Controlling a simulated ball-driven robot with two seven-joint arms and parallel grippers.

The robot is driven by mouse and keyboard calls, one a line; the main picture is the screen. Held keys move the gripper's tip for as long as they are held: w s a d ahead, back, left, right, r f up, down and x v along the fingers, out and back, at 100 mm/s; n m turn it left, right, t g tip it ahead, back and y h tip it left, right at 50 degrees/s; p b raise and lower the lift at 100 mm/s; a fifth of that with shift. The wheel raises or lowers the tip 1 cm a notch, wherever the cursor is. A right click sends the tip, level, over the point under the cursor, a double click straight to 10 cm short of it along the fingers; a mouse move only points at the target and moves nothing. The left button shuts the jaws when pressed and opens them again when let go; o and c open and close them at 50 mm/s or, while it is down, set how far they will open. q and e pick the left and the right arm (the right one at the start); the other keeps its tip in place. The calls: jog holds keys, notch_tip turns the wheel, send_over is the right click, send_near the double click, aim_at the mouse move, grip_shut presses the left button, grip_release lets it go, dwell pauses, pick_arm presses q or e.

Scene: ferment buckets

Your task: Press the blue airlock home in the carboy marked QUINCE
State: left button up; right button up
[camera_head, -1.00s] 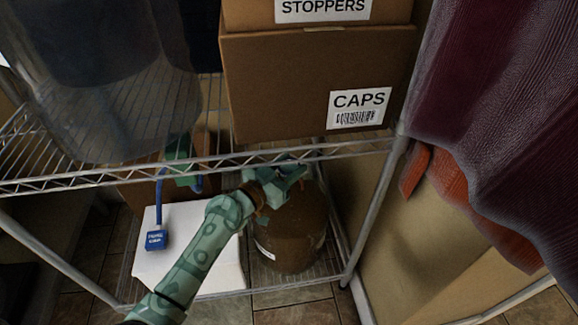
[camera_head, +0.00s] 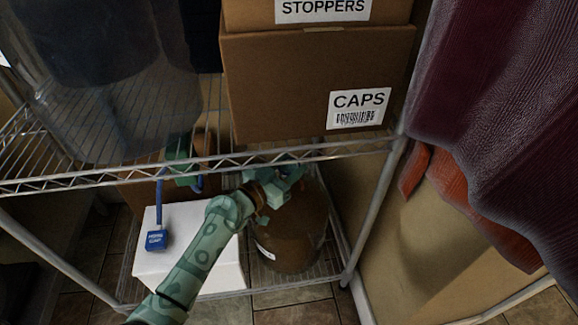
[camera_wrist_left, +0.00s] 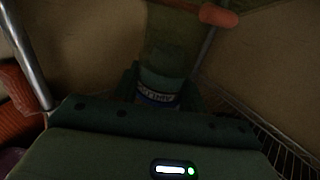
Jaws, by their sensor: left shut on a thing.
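The brown carboy (camera_head: 293,243) stands on the lower wire shelf. A white label (camera_head: 264,251) shows on its left side, but I cannot read it. My left gripper (camera_head: 287,184) is over the carboy's top and hides its mouth. In the left wrist view, the left gripper (camera_wrist_left: 160,82) is shut on a dark cylindrical piece with a blue-and-white label (camera_wrist_left: 158,97), which looks like the airlock. I cannot see whether it is seated in the carboy. My right gripper is in neither view.
The upper wire shelf's front rail (camera_head: 300,155) crosses just above my gripper. The CAPS box (camera_head: 300,85) is above; dark red cloth (camera_head: 490,110) hangs at the right.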

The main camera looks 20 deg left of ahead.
pick_arm(q)
jog(key=shift+s+f, duration=0.1)
jog(key=shift+f, duration=0.15)
jog(key=o, duration=1.1)
jog(key=shift+r, duration=0.15)
jog(key=shift+s, duration=0.1)
jog(key=p+v, duration=0.1)
jog(key=v, duration=1.5)
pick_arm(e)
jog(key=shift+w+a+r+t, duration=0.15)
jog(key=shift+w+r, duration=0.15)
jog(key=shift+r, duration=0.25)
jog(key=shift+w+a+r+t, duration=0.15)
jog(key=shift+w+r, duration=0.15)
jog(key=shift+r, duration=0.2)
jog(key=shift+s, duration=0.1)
